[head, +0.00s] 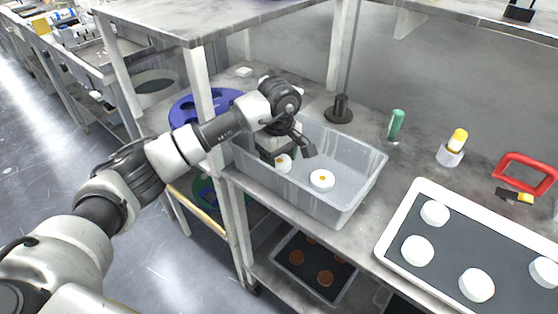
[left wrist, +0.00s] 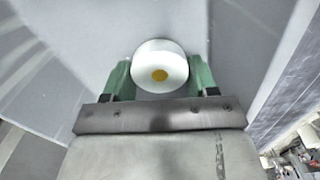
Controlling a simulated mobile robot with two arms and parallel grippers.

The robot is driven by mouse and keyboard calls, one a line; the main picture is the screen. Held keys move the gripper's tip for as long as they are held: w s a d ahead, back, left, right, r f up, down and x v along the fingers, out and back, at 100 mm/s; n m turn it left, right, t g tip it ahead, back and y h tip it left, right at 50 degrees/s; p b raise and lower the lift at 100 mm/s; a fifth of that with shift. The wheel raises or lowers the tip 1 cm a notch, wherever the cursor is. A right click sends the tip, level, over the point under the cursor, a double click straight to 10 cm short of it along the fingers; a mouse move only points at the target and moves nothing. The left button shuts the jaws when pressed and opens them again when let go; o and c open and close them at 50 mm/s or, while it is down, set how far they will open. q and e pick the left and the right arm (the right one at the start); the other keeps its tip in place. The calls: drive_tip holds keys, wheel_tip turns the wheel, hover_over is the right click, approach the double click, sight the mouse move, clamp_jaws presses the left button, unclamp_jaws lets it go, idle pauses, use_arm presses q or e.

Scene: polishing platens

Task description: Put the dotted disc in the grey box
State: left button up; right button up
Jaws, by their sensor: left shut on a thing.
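The grey box (head: 353,199) stands on the metal bench in the middle of the head view. My left gripper (head: 278,158) reaches down into its left part. It is shut on a white disc with an orange-yellow dot (head: 284,166). In the left wrist view, this dotted disc (left wrist: 160,66) sits between the green fingers of my left gripper (left wrist: 159,80). I cannot tell whether the held disc touches the box floor. A second dotted disc (head: 321,180) lies on the box floor to the right. My right gripper is not in view.
A white-rimmed tray (head: 391,238) with several plain white discs stands right of the box. Behind stand a black spindle (head: 340,109), a green bottle (head: 396,124) and a yellow-capped bottle (head: 458,142). A shelf post (head: 203,90) is close to my left arm.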

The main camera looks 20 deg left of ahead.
sight(279, 160)
use_arm(q)
drive_tip(key=shift+f, duration=0.65)
drive_tip(key=shift+f, duration=0.15)
drive_tip(key=o, duration=1)
wheel_tip(279, 160, up, 12)
drive_tip(key=shift+r, duration=0.2)
